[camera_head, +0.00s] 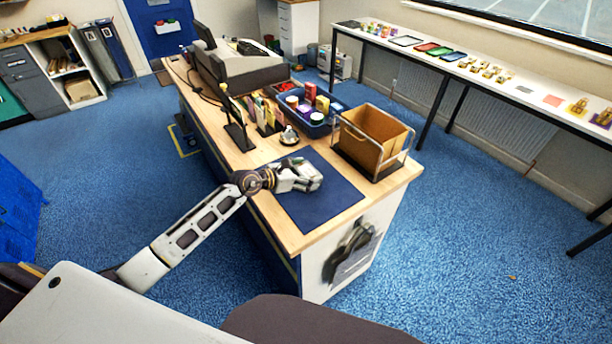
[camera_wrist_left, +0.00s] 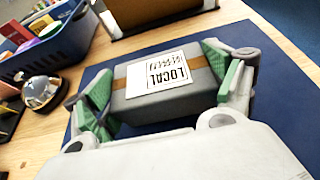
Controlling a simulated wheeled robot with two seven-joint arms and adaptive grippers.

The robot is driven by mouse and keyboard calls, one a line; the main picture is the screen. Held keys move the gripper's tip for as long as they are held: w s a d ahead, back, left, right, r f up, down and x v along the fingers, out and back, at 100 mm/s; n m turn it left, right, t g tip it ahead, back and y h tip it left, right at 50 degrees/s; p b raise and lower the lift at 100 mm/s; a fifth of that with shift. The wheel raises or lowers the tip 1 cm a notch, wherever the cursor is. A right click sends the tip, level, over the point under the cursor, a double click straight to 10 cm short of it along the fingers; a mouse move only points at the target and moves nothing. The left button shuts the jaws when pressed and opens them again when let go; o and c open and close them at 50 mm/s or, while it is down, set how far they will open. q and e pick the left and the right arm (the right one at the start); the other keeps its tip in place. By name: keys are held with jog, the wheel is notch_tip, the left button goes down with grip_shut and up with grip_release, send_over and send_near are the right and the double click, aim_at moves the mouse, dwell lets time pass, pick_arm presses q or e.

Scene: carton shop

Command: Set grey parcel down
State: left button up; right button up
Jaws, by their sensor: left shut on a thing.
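The grey parcel (camera_wrist_left: 194,94) shows in the left wrist view, with a brown band around it and a white label reading LOCAL on top. My left gripper (camera_head: 308,179) is shut on it, with a green-padded finger at each end. In the head view the gripper hides most or all of the parcel. Parcel and gripper are over the dark blue mat (camera_head: 325,211) on the wooden counter. I cannot tell whether the parcel touches the mat or hangs just above it. My right gripper is not in view.
An open brown carton in a metal frame (camera_head: 372,139) stands behind the mat, to the right. A blue basket (camera_head: 316,130) of goods and a silver bell (camera_head: 289,136) stand behind the mat. The near part of the mat is bare. A long side table (camera_head: 525,91) holds several small items.

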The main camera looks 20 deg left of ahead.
pick_arm(q)
jog(key=shift+f, duration=0.4)
jog(key=o, duration=1)
jog(key=shift+f, duration=0.15)
jog(key=shift+o, duration=0.2)
jog(key=shift+r, duration=0.2)
jog(key=shift+v, duration=1.25)
jog(key=shift+b+v, duration=0.85)
jog(key=shift+v, duration=3.3)
jog(key=shift+s+a+r, duration=0.1)
jog(key=shift+s+a, duration=0.25)
jog(key=shift+s, duration=0.1)
